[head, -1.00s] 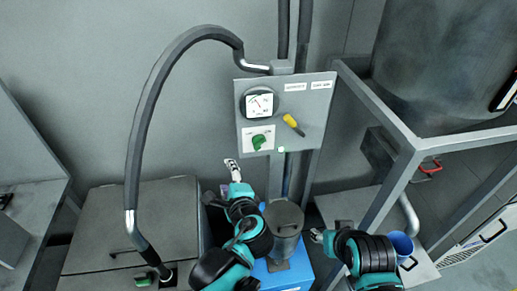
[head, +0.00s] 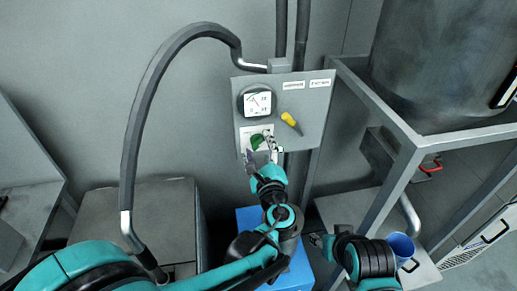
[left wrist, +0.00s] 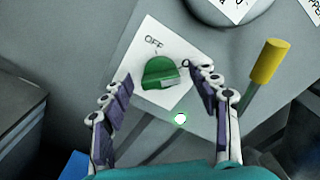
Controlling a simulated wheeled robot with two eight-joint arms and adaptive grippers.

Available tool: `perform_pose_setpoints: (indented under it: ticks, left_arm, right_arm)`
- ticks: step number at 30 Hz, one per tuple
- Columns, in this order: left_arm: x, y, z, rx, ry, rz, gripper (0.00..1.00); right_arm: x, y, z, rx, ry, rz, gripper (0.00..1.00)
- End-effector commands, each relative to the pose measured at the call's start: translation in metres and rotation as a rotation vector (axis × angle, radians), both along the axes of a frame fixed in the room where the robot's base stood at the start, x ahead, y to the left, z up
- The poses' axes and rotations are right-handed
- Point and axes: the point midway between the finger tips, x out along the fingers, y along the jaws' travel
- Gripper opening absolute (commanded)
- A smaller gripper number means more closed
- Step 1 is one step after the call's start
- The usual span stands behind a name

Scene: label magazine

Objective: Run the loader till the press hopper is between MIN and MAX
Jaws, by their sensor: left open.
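A grey control panel (head: 308,95) on the wall carries a round gauge (head: 257,102), a green rotary knob (head: 257,141) on a white plate, and a yellow-handled lever (head: 291,123). My left gripper (head: 261,154) is at the knob. In the left wrist view its open fingers stand on either side of the knob (left wrist: 160,74), apart from it on the left and close to it on the right. The gauge reading is too small to tell. My right gripper (head: 318,240) is low at right, its jaws unclear.
A large dark drum (head: 430,70) stands at the right behind a grey metal frame (head: 400,160). A thick hose (head: 135,150) arches from a grey cabinet at left to the panel.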

Motion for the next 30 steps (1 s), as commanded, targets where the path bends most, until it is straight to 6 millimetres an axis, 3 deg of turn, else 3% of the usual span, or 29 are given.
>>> perform_pose_setpoints:
  ticks: [6, 8, 12, 23, 30]
  left_arm:
    - [0.0006, 0.0002, 0.0004, -0.001, 0.0, 0.0, 0.6]
    - [0.0005, 0.0002, 0.0004, -0.001, 0.0, 0.0, 0.47]
    - [0.0004, 0.0002, 0.0003, -0.001, 0.0, 0.0, 0.11]
    - [0.0005, 0.0004, 0.0001, -0.032, -0.005, 0.001, 0.11]
    - [0.0008, 0.0012, -0.0004, -0.157, -0.031, 0.003, 0.11]
  right_arm:
    - [0.0, 0.0, 0.0002, 0.0, 0.0, 0.0, 0.48]
    - [0.0, 0.0, 0.0002, 0.0, 0.0, 0.0, 0.48]
    - [0.0, 0.0, 0.0001, 0.0, 0.0, 0.0, 0.48]
    - [0.0, 0.0, -0.0001, 0.0, 0.0, 0.0, 0.48]
    - [0.0, 0.0, -0.0009, 0.0, 0.0, 0.0, 0.48]
